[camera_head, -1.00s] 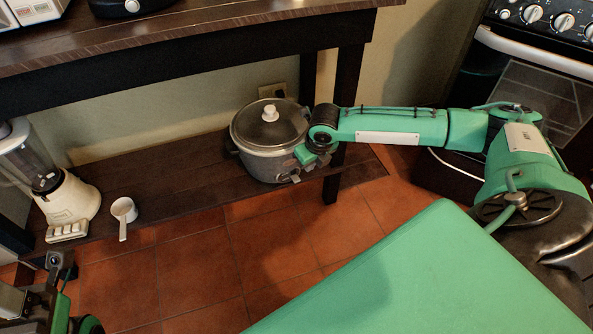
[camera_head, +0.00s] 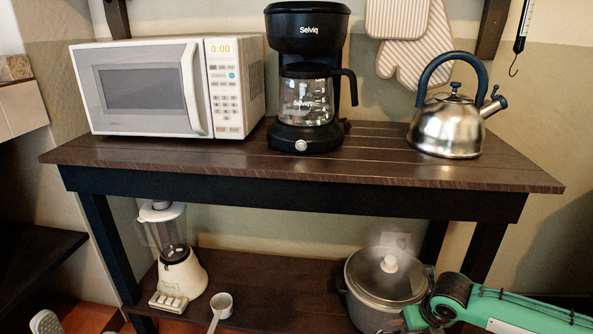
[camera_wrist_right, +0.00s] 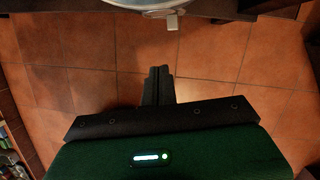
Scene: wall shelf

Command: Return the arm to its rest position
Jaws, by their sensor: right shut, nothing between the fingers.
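My right arm (camera_head: 510,308), green, comes in from the lower right in the head view. Its gripper end lies low beside a grey pot with a glass lid (camera_head: 385,280) on the lower shelf; the fingertips are not clear there. In the right wrist view my right gripper (camera_wrist_right: 158,75) is shut and empty, with its dark fingers together above the tiled floor. The pot's edge (camera_wrist_right: 150,8) shows at the top of that view, apart from the fingers. My left gripper is not in view.
The wooden table (camera_head: 330,185) carries a microwave (camera_head: 150,90), a coffee maker (camera_head: 305,85) and a kettle (camera_head: 450,125). Below, a blender (camera_head: 180,265) and a white scoop (camera_head: 221,303) stand left of the pot. Shelf space between scoop and pot is clear.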

